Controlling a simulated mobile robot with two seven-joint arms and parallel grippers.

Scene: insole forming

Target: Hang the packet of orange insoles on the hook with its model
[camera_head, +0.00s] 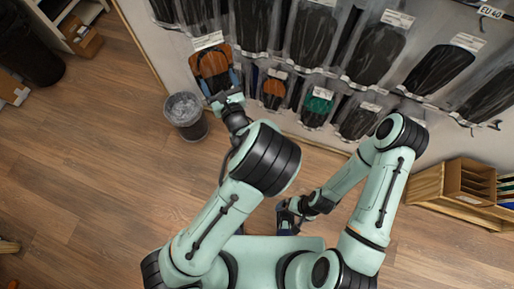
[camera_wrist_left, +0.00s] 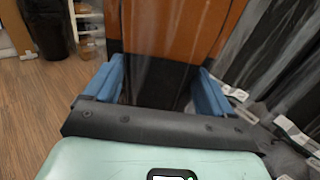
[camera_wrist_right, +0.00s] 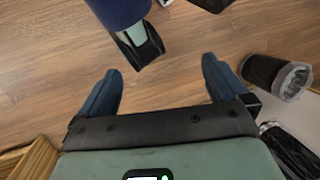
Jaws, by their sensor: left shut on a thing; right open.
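A clear packet of orange insoles (camera_head: 210,62) with a dark lower part and a white label at its top is in front of the hook wall's left end. My left gripper (camera_head: 224,93) is shut on its lower part. In the left wrist view the packet (camera_wrist_left: 178,30) stands between the blue fingers. I cannot tell whether its top is on a hook. Another packet with orange insoles (camera_head: 273,92) hangs on the wall just to the right. My right gripper (camera_head: 287,214) is open and empty, low near my base; its fingers also show in the right wrist view (camera_wrist_right: 160,90).
Packets of black insoles (camera_head: 376,52) hang in rows along the wall, with a green one (camera_head: 318,108) in the lower row. A waste bin (camera_head: 186,115) stands on the floor below the held packet. A wooden rack (camera_head: 465,185) stands at right.

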